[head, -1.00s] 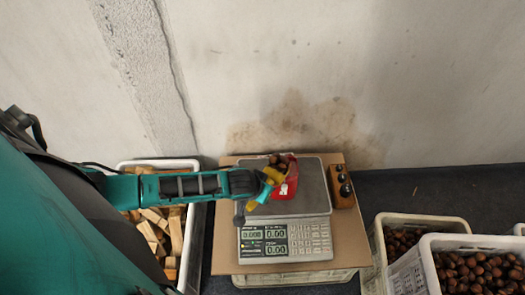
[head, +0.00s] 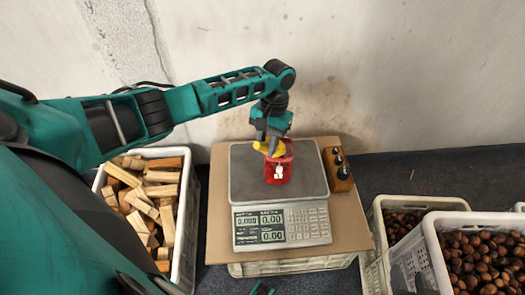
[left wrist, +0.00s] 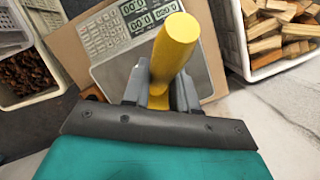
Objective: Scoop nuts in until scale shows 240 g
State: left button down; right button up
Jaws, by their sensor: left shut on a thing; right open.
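A red bag (head: 279,174) with a white mark stands on the grey plate of the scale (head: 312,186). The scale's display (head: 259,227) shows small digits; the top left figure starts with 0.00, its last digit unclear. My left gripper (head: 270,138) is shut on the yellow scoop (head: 272,149), right over the bag's mouth. The left wrist view shows the scoop's yellow handle (left wrist: 173,52) between the fingers. The scoop's bowl and the bag's inside are hidden.
White crates of chestnuts (head: 436,250) stand at the right, and a white crate of wood blocks (head: 186,225) at the left. A brown box with black knobs (head: 339,170) sits beside the scale on the cardboard (head: 345,225). A wall rises behind.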

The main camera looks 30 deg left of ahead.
pick_arm(q)
jog(key=shift+w+r+g+b, duration=0.1)
jog(key=shift+w+g+b, duration=0.55)
jog(key=shift+b, duration=0.25)
jog(key=w+b, duration=0.1)
jog(key=b, duration=0.1)
jog(key=g+b, duration=0.1)
jog(key=b, duration=0.1)
jog(key=shift+w+r+g, duration=0.25)
jog(key=shift+w+r, duration=0.05)
jog(key=shift+w, duration=0.05)
jog(key=shift+w+a+r+g+b, duration=0.1)
jog(key=shift+w+r+g+b, duration=0.3)
jog(key=shift+b, duration=0.45)
jog(key=shift+s+r, duration=0.1)
jog(key=shift+s, duration=0.05)
